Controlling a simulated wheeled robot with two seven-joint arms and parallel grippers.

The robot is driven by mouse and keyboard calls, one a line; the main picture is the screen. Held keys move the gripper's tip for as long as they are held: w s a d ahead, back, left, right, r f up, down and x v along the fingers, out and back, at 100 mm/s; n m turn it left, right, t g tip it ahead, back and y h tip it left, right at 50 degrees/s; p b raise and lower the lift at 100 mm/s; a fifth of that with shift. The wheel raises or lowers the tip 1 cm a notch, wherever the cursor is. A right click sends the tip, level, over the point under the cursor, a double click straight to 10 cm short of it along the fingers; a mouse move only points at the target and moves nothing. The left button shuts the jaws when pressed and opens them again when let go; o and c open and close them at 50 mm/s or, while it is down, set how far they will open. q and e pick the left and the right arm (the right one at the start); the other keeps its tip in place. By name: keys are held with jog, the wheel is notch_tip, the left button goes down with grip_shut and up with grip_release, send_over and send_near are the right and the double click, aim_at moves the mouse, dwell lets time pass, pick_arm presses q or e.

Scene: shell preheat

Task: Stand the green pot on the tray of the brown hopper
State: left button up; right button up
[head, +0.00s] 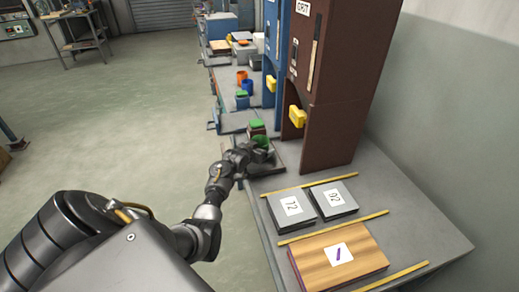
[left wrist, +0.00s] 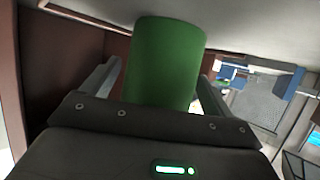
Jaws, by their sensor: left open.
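The brown hopper (head: 335,90) stands on the bench with a yellow handle (head: 297,117) on its front. Its dark tray (head: 272,165) lies at its foot. The green pot (head: 263,141) is at the tray, partly hidden by my left gripper (head: 252,153); I cannot tell from the head view exactly how its base rests. In the left wrist view the green pot (left wrist: 166,65) fills the space between the two fingers of my left gripper (left wrist: 160,85). The fingers are open, one on each side of the pot. My right gripper is not in view.
Two numbered dark plates (head: 334,198) and a wooden board (head: 322,262) lie on the near bench between yellow strips.

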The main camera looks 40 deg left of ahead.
pick_arm(q)
jog(key=shift+r, duration=0.2)
jog(key=shift+s+r, duration=0.1)
jog(key=shift+s, duration=0.1)
jog(key=v, duration=1.1)
jog(key=shift+s+p, duration=0.3)
jog(key=shift+p, duration=0.1)
jog(key=shift+d+r, duration=0.1)
jog(key=shift+r, duration=0.05)
